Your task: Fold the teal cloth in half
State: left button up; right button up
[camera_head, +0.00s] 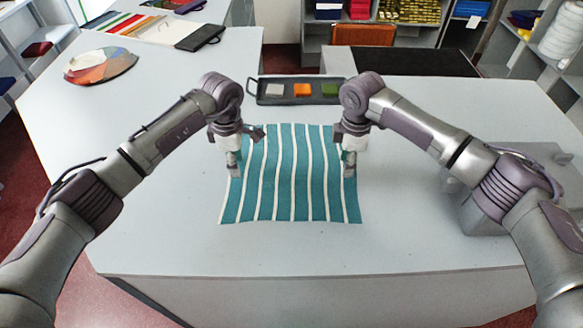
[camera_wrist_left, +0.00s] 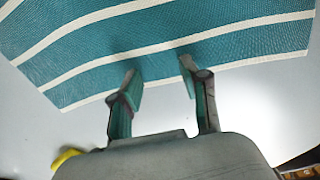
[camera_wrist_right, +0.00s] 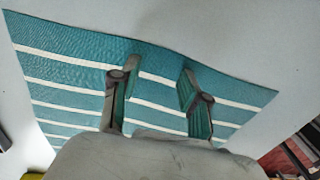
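The teal cloth (camera_head: 290,190) with white stripes lies flat and spread out on the grey counter. My left gripper (camera_head: 234,172) is at the cloth's left edge, and my right gripper (camera_head: 349,170) is at its right edge. In the left wrist view the cloth (camera_wrist_left: 150,50) reaches under the fingertips of the left gripper (camera_wrist_left: 160,72), which stand apart. In the right wrist view the cloth (camera_wrist_right: 70,75) lies beneath the fingers of the right gripper (camera_wrist_right: 160,68), also apart. I see no cloth pinched between either pair of fingers. My grippers partly cover the side edges.
A dark tray (camera_head: 262,98) with grey, orange and green pieces stands behind the cloth. A colour swatch fan (camera_head: 100,65) lies at the back left of the counter (camera_head: 180,240). A grey box (camera_head: 485,215) stands at the right. The counter in front of the cloth is clear.

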pick_arm(q)
jog(key=shift+f, duration=0.1)
grip_shut()
pick_arm(e)
grip_shut()
pick_arm(q)
jog(key=shift+s, duration=0.1)
pick_arm(e)
jog(key=shift+s, duration=0.1)
jog(key=shift+f, duration=0.1)
dwell(0.9)
